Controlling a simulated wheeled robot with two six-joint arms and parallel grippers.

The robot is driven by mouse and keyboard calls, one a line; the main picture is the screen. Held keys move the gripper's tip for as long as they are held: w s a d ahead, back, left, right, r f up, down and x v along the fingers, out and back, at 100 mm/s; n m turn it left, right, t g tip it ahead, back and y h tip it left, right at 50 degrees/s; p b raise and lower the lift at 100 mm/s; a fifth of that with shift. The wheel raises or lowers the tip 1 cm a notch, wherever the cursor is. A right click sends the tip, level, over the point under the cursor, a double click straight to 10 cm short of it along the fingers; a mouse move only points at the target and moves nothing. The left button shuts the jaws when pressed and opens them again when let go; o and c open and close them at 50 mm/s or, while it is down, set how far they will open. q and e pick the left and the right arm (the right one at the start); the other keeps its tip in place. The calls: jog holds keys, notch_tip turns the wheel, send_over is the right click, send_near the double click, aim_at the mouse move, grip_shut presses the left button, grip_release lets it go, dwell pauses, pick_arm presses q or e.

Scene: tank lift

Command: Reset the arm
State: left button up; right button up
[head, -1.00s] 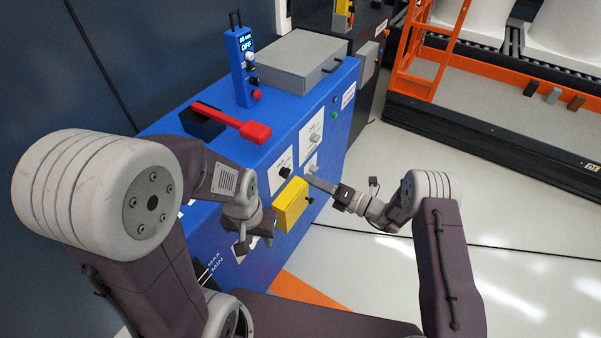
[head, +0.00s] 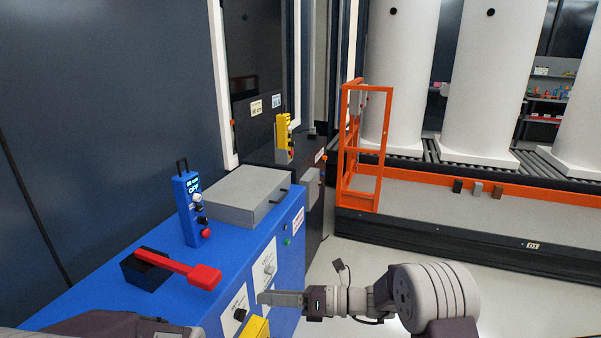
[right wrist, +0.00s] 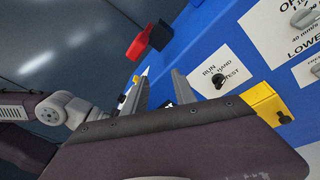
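My right arm (head: 435,297) comes in from the right in the head view, with its forearm level. Its gripper (head: 268,298) points left at the front of the blue cabinet (head: 235,283), near a white plate with a knob. In the right wrist view the two fingers of the right gripper (right wrist: 160,80) stand apart with nothing between them. I cannot tell how close the tips are to the panel. A part of my left arm (head: 105,325) shows at the bottom left of the head view. The left gripper is out of view.
The cabinet carries a red lever (head: 185,268), a blue control box (head: 190,210) and a grey case (head: 235,195). A yellow box (head: 256,329) juts from its front. An orange frame (head: 362,150) and white tanks (head: 400,75) stand behind.

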jog(key=s+d+f+n+g+h, duration=0.2)
jog(key=s+d+f+n+h, duration=0.1)
jog(key=s+d+n+h, duration=0.4)
jog(key=s+d+f+n+g+h, duration=0.25)
jog(key=s+n, duration=0.25)
jog(key=s, duration=0.5)
jog(key=s+d+f+n+t+h, duration=0.1)
jog(key=s+d+f+n+h, duration=0.15)
jog(key=d+n, duration=0.4)
jog(key=s+d+f+n+t+h, duration=0.1)
jog(key=d+f+n+t+h, duration=0.1)
jog(key=d+f+n+h, duration=0.35)
jog(key=w+d+r+n+p, duration=0.1)
jog(key=r+p, duration=0.8)
jog(key=r, duration=0.1)
jog(key=w+d+r+n+p, duration=0.1)
jog(key=d+r+n+p, duration=0.1)
jog(key=r+p, duration=0.7)
jog(key=shift+r+y+p, duration=0.3)
jog(key=shift+r+y, duration=0.15)
jog(key=shift+r, duration=0.35)
